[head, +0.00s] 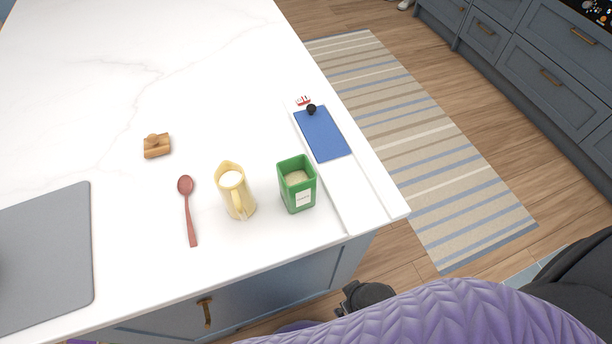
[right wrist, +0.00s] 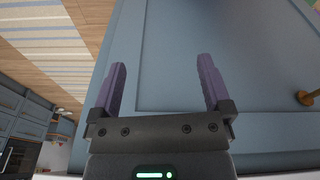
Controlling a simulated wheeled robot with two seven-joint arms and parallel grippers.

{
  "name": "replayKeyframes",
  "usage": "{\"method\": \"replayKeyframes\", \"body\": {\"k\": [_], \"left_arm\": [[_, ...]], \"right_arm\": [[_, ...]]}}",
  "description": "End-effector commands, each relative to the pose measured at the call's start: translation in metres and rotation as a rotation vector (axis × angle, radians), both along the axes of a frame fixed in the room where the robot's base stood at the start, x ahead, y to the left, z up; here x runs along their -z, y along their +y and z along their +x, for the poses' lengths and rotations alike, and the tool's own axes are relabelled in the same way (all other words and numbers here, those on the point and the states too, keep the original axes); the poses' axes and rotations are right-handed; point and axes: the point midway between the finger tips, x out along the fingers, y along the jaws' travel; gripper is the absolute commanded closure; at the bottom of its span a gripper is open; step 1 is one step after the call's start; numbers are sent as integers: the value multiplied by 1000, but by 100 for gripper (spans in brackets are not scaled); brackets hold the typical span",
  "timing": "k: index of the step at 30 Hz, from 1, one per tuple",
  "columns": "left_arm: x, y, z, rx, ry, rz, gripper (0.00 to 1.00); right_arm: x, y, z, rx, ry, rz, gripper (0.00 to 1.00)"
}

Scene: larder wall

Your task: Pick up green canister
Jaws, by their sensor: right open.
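The green canister (head: 297,184) stands upright on the white countertop near its front edge, open at the top with pale contents and a white label on its front. My right gripper (right wrist: 162,85) shows in the right wrist view with its two purple fingers spread and nothing between them. It faces a blue-grey cabinet panel (right wrist: 180,60), and the canister is not in that view. In the head view, my purple padded arm crosses the bottom right, below the counter edge, apart from the canister. My left gripper is not in view.
A cream jug (head: 236,192) stands close left of the canister. A red spoon (head: 187,205), a wooden block (head: 157,146) and a grey mat (head: 60,240) lie further left. A white board with a blue panel (head: 322,134) lies right of the canister, along the counter's edge.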

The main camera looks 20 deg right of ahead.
Motion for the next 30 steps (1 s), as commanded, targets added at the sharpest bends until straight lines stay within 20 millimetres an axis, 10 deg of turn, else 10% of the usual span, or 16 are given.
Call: {"method": "replayKeyframes", "body": {"k": [7, 17, 30], "left_arm": [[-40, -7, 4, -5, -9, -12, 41], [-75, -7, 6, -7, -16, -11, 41], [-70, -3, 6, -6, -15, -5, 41]], "right_arm": [[-128, 6, 35, 14, -70, 11, 0], [-271, 5, 32, 26, -134, 20, 0], [-253, 18, 113, 153, -737, 58, 0]]}}
